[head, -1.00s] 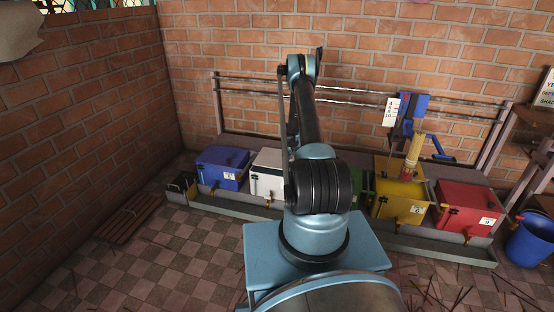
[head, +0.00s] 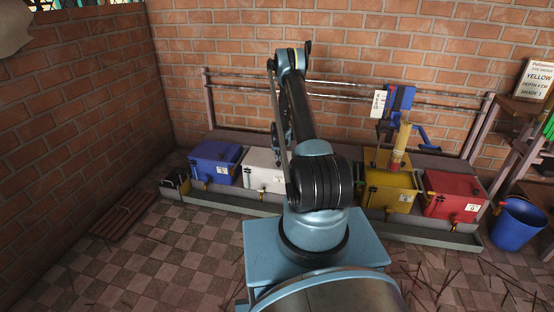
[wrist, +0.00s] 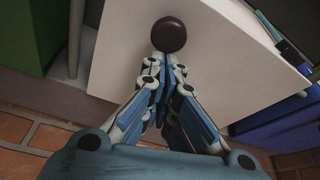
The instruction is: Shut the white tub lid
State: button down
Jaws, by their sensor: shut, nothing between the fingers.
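The white tub (head: 262,180) stands between the blue tub and my arm in the head view, its right part hidden behind the arm. In the wrist view a broad white panel (wrist: 225,50) of it fills the upper middle, with a dark round knob (wrist: 170,35) in front of my fingertips. My gripper (wrist: 166,58) is shut and empty, its tips at or very near the panel just below the knob. I cannot tell whether they touch. The lid's angle is not clear, as my arm hides much of the tub.
A blue tub (head: 215,165) stands left of the white one; a yellow tub (head: 390,190) and a red tub (head: 453,197) stand to the right. A grey trough (head: 230,203) runs along their front. A brick wall (head: 350,50) is close behind.

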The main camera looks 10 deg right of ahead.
jog(key=w, duration=0.3)
jog(key=shift+w+d+f, duration=0.1)
jog(key=shift+w+d, duration=0.2)
jog(key=shift+d, duration=0.1)
jog(key=shift+w+r, duration=0.2)
jog(key=s+f+v, duration=0.1)
jog(key=s+v, duration=0.1)
jog(key=v, duration=2.9)
jog(key=s+a+r, duration=0.2)
jog(key=s+r, duration=1.3)
jog(key=s, duration=0.2)
jog(key=s+r+n+g, duration=0.1)
jog(key=s+r, duration=0.1)
jog(key=s, duration=0.8)
jog(key=s+r, duration=0.2)
jog(key=s, duration=0.8)
jog(key=s+f, duration=0.3)
jog(key=s, duration=0.6)
jog(key=s+f, duration=0.3)
jog(key=s, duration=0.7)
jog(key=shift+a+f+n+g, duration=0.3)
jog(key=shift+a, duration=0.15)
